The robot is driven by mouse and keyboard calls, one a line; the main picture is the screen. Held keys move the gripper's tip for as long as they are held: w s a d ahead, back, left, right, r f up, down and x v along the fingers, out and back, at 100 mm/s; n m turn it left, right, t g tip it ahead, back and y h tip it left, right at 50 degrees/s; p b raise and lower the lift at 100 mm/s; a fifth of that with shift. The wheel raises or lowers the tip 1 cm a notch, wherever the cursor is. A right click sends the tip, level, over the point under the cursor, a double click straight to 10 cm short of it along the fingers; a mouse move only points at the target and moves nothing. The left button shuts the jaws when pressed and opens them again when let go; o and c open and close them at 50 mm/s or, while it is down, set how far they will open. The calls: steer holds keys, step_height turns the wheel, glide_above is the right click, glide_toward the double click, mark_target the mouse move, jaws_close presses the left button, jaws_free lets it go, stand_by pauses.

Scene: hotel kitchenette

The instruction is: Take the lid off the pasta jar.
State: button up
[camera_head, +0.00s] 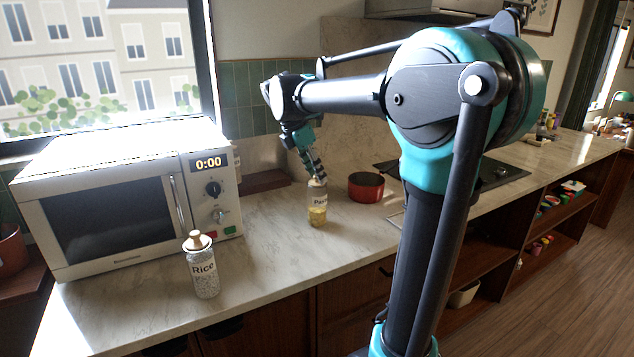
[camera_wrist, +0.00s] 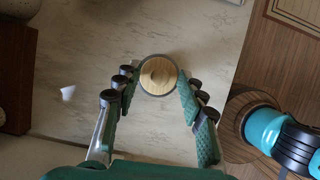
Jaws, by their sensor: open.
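The pasta jar (camera_head: 317,208) stands upright on the marble counter, a clear jar with yellowish contents and a label partly reading "Pasta". In the wrist view my gripper (camera_wrist: 157,82) is open, one finger on each side of the lid. I cannot tell whether either finger touches it.
A rice jar (camera_head: 204,268) with a wooden-knobbed lid stands at the front left of the counter (camera_head: 270,245), before a white microwave (camera_head: 110,200). A red pot (camera_head: 366,187) is close behind and right of the pasta jar. The counter between the two jars is clear.

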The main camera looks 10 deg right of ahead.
steer(key=c, duration=0.9)
